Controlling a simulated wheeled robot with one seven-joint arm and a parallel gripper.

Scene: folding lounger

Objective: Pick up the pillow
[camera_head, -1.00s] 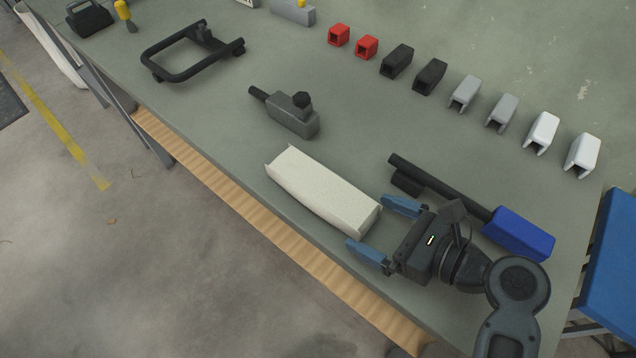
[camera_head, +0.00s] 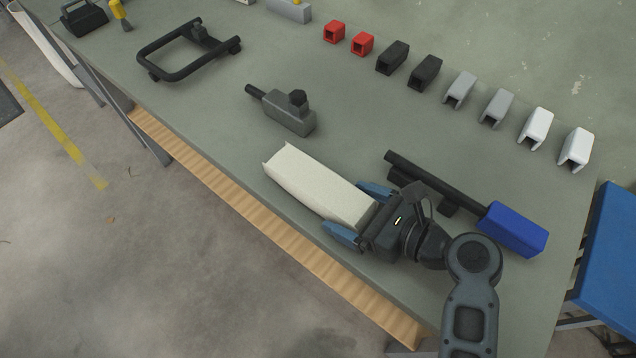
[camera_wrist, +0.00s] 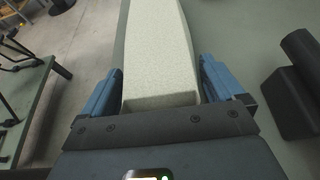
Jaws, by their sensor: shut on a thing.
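The pillow (camera_head: 318,184) is a long cream-white block lying on the green table near its front edge. It also shows in the wrist view (camera_wrist: 158,50), stretching away between the fingers. My gripper (camera_head: 358,213) is at its right end, with one blue finger on each long side. In the wrist view my gripper (camera_wrist: 160,88) has its fingers closed against the sides of the pillow's near end. The pillow appears to rest on the table.
A black bar with a blue block (camera_head: 513,229) lies just right of my gripper. A grey clamp-like part (camera_head: 290,117) lies behind the pillow. A black frame (camera_head: 188,52) and a row of red, black, grey and white caps (camera_head: 460,90) are farther back. The table's front edge is close.

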